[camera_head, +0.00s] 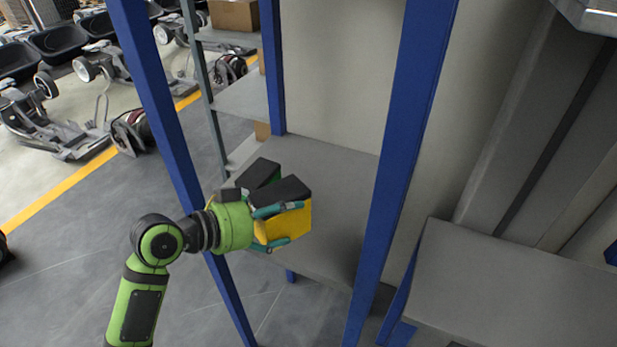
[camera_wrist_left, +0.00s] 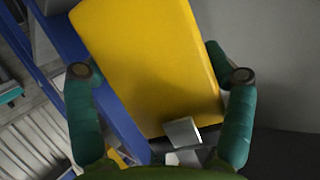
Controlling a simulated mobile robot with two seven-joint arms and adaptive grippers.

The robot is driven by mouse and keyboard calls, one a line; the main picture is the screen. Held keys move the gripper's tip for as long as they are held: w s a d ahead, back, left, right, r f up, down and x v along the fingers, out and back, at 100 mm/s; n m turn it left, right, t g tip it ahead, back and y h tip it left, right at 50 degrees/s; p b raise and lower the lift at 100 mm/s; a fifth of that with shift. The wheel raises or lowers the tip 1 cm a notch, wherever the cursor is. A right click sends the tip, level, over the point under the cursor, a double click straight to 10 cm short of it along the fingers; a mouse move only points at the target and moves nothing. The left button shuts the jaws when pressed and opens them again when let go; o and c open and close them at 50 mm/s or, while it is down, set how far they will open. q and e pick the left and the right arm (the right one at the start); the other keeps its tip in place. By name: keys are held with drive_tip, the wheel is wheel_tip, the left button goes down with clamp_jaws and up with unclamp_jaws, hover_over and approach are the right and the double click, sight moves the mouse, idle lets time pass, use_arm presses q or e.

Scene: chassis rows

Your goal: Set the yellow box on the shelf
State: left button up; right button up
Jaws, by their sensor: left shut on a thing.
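My left gripper (camera_head: 291,224) reaches in from the left between the blue posts and is shut on the yellow box (camera_head: 297,223). The box is partly hidden by the fingers and wrist. In the left wrist view the yellow box (camera_wrist_left: 150,60) is tilted and fills the middle between the two teal fingers. The grey shelf board (camera_head: 335,165) lies below and behind the box in the head view. I cannot tell whether the box touches the board. My right gripper is not in view.
Blue posts stand left (camera_head: 165,110) and right (camera_head: 405,130) of the gripper. A grey surface (camera_head: 500,285) lies at the lower right. A cardboard box (camera_head: 234,14) sits on a farther rack. Chassis with wheels (camera_head: 60,130) stand on the floor at the left.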

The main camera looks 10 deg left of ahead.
sight(306, 197)
use_arm(q)
drive_tip(key=shift+t, duration=0.3)
drive_tip(key=w+d, duration=0.1)
drive_tip(key=w+d+r, duration=0.1)
drive_tip(key=d, duration=0.1)
drive_tip(key=w+d+r, duration=0.1)
drive_tip(key=d, duration=0.1)
drive_tip(key=shift+w+d, duration=0.2)
drive_tip(key=shift+w, duration=0.2)
drive_tip(key=w+d+r+n+p, duration=0.1)
drive_tip(key=w+d+r, duration=0.1)
drive_tip(key=d, duration=0.3)
drive_tip(key=shift+y, duration=0.4)
drive_tip(key=f, duration=0.3)
drive_tip(key=f+p, duration=0.1)
drive_tip(key=f, duration=0.2)
drive_tip(key=d+f+p, duration=0.1)
drive_tip(key=f, duration=0.2)
drive_tip(key=shift+w+f, duration=0.25)
drive_tip(key=shift+w, duration=0.15)
drive_tip(key=shift+a+f, duration=0.1)
drive_tip(key=shift+f, duration=0.3)
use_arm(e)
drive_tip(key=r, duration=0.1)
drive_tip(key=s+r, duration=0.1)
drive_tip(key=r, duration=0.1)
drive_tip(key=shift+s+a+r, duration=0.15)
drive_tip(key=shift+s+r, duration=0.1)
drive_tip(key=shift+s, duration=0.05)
